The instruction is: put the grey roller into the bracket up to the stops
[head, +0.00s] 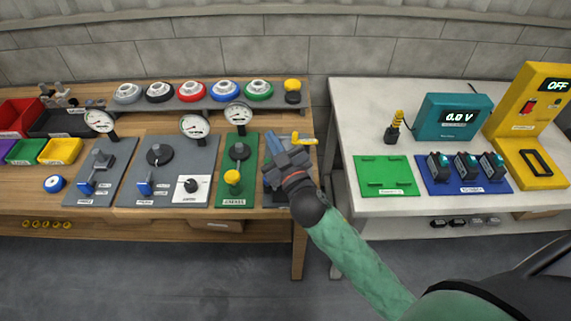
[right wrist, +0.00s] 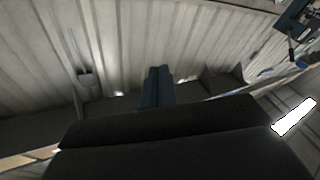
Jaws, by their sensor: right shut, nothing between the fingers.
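My right gripper (head: 273,143) is over the right end of the wooden bench, in front of a dark panel (head: 284,199) that it largely covers. In the right wrist view its two dark teal fingers (right wrist: 159,75) are together with nothing between them. I cannot make out the bracket with its stops; it may be hidden behind the gripper. I cannot surely pick out the grey roller; small black and grey round pieces (head: 476,222) lie on the shelf under the white table. My left gripper is not in view.
The wooden bench carries gauge panels, a green panel with a yellow knob (head: 232,177), and a rail of coloured round knobs (head: 191,91). The white table (head: 343,130) holds a green board (head: 388,167), a teal meter (head: 452,118) and a yellow unit (head: 529,110). A gap separates bench and table.

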